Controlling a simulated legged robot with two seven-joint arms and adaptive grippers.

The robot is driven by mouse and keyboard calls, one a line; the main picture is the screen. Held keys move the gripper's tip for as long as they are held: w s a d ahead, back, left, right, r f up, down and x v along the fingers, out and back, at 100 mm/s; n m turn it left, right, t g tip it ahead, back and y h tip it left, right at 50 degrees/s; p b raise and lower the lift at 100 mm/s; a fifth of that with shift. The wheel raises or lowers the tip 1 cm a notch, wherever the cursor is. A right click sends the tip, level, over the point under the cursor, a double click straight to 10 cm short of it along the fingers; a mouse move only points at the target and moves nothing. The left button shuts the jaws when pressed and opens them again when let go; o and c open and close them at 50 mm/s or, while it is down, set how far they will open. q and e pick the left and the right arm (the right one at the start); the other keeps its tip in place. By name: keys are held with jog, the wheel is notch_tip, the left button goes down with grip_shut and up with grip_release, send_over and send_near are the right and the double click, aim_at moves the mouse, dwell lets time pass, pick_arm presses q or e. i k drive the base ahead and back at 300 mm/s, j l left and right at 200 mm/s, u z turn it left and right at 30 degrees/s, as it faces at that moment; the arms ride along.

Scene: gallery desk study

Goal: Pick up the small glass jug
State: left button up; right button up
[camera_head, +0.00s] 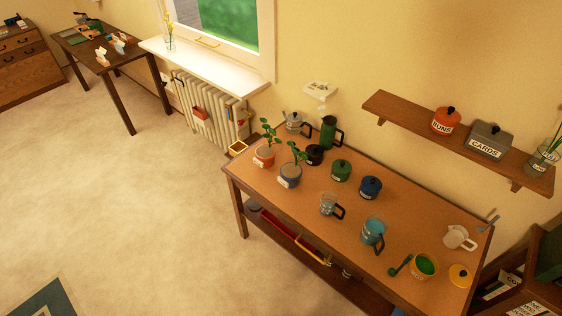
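A small clear glass jug (327,204) with a dark handle on its right side stands upright near the middle of the wooden table (300,215). A larger glass jug (372,231), bluish, also with a dark handle, stands to its right and nearer the front edge. The two jugs are apart. Neither of my grippers is in view.
Behind the small jug stand green (341,171) and blue (370,187) lidded pots; potted plants (290,175) are to its left. A wall shelf (400,113) hangs behind. Open floor (130,210) lies left.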

aim_at(328, 205)
jog(key=i+j, duration=0.95)
